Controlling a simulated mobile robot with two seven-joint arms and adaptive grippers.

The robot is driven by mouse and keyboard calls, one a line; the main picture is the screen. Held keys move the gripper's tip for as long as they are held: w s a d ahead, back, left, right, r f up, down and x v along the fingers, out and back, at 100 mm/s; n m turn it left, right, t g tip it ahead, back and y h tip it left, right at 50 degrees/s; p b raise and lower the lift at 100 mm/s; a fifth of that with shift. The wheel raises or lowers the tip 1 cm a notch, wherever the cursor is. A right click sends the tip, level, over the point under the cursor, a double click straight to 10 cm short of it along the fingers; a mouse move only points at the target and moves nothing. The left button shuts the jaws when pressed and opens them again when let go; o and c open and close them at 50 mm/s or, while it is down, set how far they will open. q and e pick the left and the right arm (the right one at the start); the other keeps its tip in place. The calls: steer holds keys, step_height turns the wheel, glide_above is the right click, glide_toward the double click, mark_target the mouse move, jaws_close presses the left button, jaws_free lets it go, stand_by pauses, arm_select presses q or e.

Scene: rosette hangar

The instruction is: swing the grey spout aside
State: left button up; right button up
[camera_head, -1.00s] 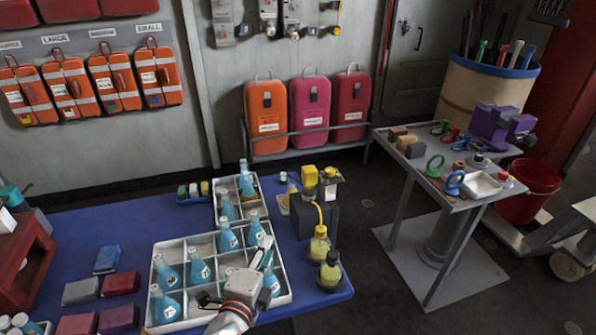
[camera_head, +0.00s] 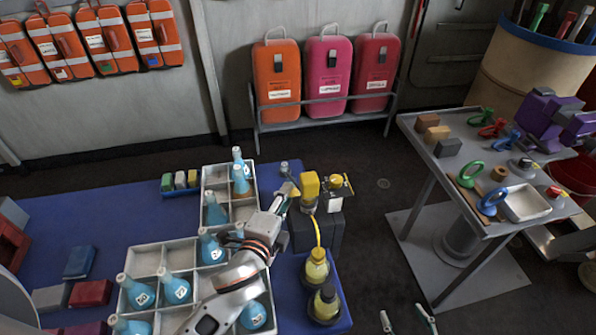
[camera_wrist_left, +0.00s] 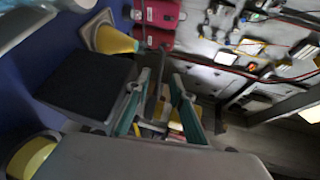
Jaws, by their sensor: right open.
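A black box (camera_head: 318,232) with yellow parts (camera_head: 310,186) on top stands on the blue table (camera_head: 110,215). A small grey part (camera_head: 284,169) shows just left of the yellow parts; I cannot tell whether it is the grey spout. My left gripper (camera_head: 287,192) is beside the yellow parts, to their left. In the left wrist view its two green-lined fingers (camera_wrist_left: 160,105) are apart, with nothing seen held, and the dark box top (camera_wrist_left: 85,85) lies to their left. My right gripper (camera_head: 406,320) is open at the bottom edge, its fingertips over the floor.
Two yellow bottles (camera_head: 317,268) stand in front of the box. Blue bottles fill part of a compartment tray (camera_head: 146,262) under my left arm. A grey side table (camera_head: 425,150) with rings and blocks stands at right. Floor is clear between the tables.

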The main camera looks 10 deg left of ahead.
mark_target(294, 181)
arm_select(q)
steer(key=shift+x, duration=3.6)
jaws_close()
